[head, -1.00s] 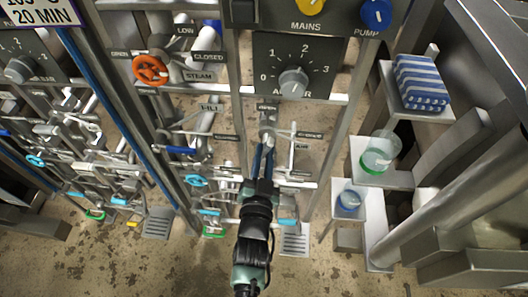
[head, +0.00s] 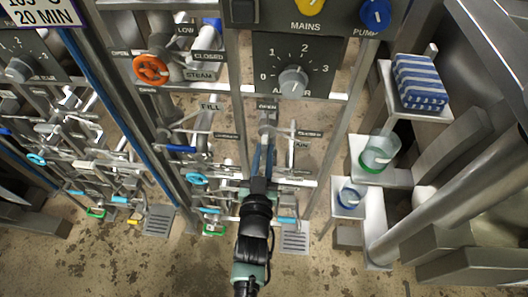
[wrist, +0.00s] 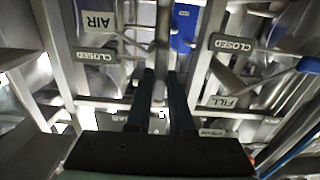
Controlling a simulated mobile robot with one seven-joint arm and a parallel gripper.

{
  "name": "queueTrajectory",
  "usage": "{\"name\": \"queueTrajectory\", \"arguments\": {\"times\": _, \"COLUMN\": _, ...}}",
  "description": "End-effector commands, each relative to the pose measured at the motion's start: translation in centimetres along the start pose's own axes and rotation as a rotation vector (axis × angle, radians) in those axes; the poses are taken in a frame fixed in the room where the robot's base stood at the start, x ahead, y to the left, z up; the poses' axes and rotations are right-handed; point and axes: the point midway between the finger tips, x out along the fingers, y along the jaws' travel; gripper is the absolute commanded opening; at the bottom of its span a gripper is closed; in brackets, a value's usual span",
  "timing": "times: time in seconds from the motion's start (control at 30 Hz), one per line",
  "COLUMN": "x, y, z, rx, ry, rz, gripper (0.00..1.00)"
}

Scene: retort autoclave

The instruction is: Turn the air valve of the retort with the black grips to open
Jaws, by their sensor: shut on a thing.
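The air valve (head: 267,128) sits below the round dial panel, on the pipework in front of me. An OPEN plate (head: 267,106) is above it, and a CLOSED plate (head: 308,134) is to its right. My gripper (head: 263,158) reaches down at the valve with its fingers close together. In the wrist view, my gripper (wrist: 160,82) has its two dark fingers on either side of a narrow grey bar, shut on the valve handle. The fingers hide most of the handle, so its grip colour and exact angle cannot be told. The AIR label (wrist: 103,21) appears upside down there.
An orange steam handwheel (head: 150,70) and a blue-gripped fill lever (head: 178,149) are to the left. A dial knob (head: 293,80) is above. Shelves at right hold a striped cloth stack (head: 420,83) and a clear green-based container (head: 378,152). Pipes and posts crowd the gripper.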

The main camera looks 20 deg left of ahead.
Motion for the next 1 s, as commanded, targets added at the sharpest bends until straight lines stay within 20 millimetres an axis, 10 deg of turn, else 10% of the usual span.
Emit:
{"name": "queueTrajectory", "arguments": {"times": 0.2, "x": 0.0, "y": 0.0, "z": 0.1, "rx": -0.004, "ry": -0.002, "rz": 0.0, "gripper": 0.0}}
{"name": "queueTrajectory", "arguments": {"times": 0.23, "x": 0.0, "y": 0.0, "z": 0.1, "rx": -0.004, "ry": -0.002, "rz": 0.0, "gripper": 0.24}}
{"name": "queueTrajectory", "arguments": {"times": 0.4, "x": 0.0, "y": 0.0, "z": 0.1, "rx": -0.003, "ry": -0.001, "rz": 0.0, "gripper": 0.5}}
{"name": "queueTrajectory", "arguments": {"times": 1.0, "x": -3.9, "y": -0.2, "z": 0.2, "rx": -0.001, "ry": -0.004, "rz": -0.002, "gripper": 0.5}}
